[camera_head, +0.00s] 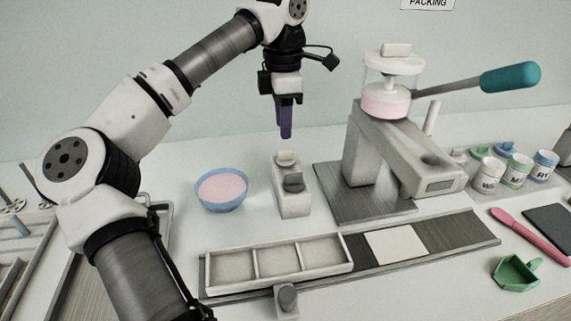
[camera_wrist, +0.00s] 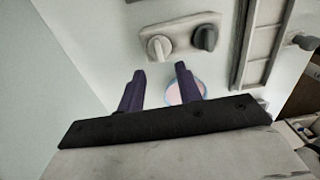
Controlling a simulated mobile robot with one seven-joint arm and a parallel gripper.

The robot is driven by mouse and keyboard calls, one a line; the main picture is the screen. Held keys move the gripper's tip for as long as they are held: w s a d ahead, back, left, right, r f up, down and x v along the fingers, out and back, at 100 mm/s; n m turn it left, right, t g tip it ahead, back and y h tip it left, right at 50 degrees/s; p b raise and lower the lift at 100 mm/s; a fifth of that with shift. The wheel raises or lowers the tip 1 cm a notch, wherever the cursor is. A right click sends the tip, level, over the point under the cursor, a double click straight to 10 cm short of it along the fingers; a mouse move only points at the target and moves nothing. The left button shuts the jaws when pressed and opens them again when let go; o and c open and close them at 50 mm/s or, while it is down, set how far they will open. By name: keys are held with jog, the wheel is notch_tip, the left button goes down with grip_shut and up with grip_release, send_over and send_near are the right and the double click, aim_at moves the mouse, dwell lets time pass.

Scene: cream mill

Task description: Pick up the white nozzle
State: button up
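The white nozzle (camera_head: 286,158) stands at the back of a small pale holder block (camera_head: 292,206), with a dark grey nozzle (camera_head: 293,182) in front of it. In the wrist view the white nozzle (camera_wrist: 158,46) is on the left of the holder (camera_wrist: 181,30) and the dark grey nozzle (camera_wrist: 205,38) on the right. My gripper (camera_head: 285,136) points down above the holder, close over the white nozzle and apart from it. In the wrist view my gripper's purple fingers (camera_wrist: 160,69) are spread with nothing between them.
A blue bowl of pink cream (camera_head: 222,189) stands left of the holder. A press with a teal-handled lever (camera_head: 510,77) stands to the right.

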aim_at(286, 150)
jog(key=shift+d+f+p, duration=0.2)
jog(key=shift+f+p, duration=0.4)
jog(key=shift+f, duration=2.55)
jog(key=shift+c, duration=0.2)
grip_shut()
